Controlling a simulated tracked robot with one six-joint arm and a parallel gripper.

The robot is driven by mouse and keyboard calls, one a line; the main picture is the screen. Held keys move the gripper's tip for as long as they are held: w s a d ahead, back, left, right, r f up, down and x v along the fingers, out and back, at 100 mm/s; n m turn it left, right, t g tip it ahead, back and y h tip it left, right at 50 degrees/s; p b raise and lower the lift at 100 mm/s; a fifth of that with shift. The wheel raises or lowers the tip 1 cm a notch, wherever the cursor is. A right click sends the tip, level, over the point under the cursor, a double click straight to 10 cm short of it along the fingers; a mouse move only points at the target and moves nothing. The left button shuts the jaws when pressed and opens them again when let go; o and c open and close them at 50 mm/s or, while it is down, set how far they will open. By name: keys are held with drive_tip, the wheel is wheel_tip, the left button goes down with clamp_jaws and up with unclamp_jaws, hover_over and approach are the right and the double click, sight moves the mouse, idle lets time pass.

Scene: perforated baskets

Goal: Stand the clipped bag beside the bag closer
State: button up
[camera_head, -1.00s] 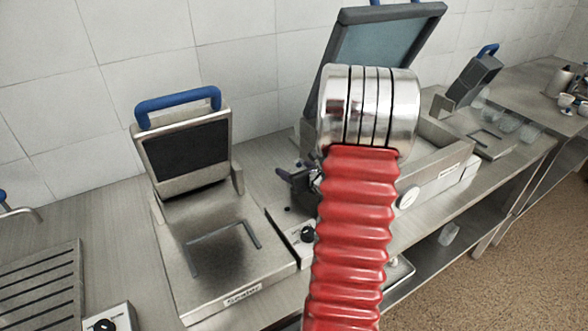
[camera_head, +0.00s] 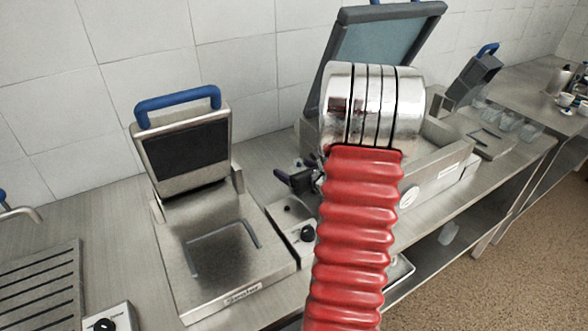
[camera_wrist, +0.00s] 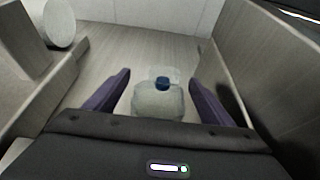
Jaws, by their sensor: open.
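The clipped bag (camera_wrist: 158,101) shows in the wrist view as a pale, translucent pouch with a blue clip at its top. It stands on the counter between my gripper's two purple fingers (camera_wrist: 160,79). The fingers are apart and a gap shows on each side of the bag. In the head view my gripper (camera_head: 290,179) is mostly hidden behind my red arm, and the bag is hidden there. I cannot tell for sure which machine is the bag closer. A machine with a raised lid and blue handle (camera_head: 228,238) stands left of my gripper.
A larger machine with a raised glassy lid (camera_head: 384,52) stands behind and right of my arm. In the wrist view a grey wall (camera_wrist: 262,70) rises close on the right and a metal body (camera_wrist: 45,95) on the left. A slotted tray (camera_head: 40,285) lies at far left.

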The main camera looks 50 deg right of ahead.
drive_tip(key=v, duration=1.1)
drive_tip(key=shift+w+a, duration=0.1)
idle(0.5)
drive_tip(key=w+a+r+n+g+y, duration=0.1)
drive_tip(key=w+a+r+n+y, duration=0.15)
drive_tip(key=a+n, duration=0.55)
drive_tip(key=w+a+r+n+g+y, duration=0.1)
drive_tip(key=a+n+y, duration=0.25)
drive_tip(key=a, duration=0.75)
drive_tip(key=w+a+r+n+g+y, duration=0.1)
drive_tip(key=w+a+r+n+y, duration=0.15)
drive_tip(key=a+n, duration=0.55)
drive_tip(key=s+a+n+g, duration=0.4)
drive_tip(key=s+a+n, duration=0.25)
drive_tip(key=a, duration=0.45)
drive_tip(key=s+a+r+n+h, duration=0.2)
drive_tip(key=s+r+n+h, duration=0.2)
drive_tip(key=n, duration=0.9)
drive_tip(key=shift+s+r, duration=0.15)
drive_tip(key=shift+s, duration=1.5)
drive_tip(key=shift+o, duration=0.5)
drive_tip(key=shift+a+h, duration=0.15)
drive_tip(key=shift+h, duration=0.1)
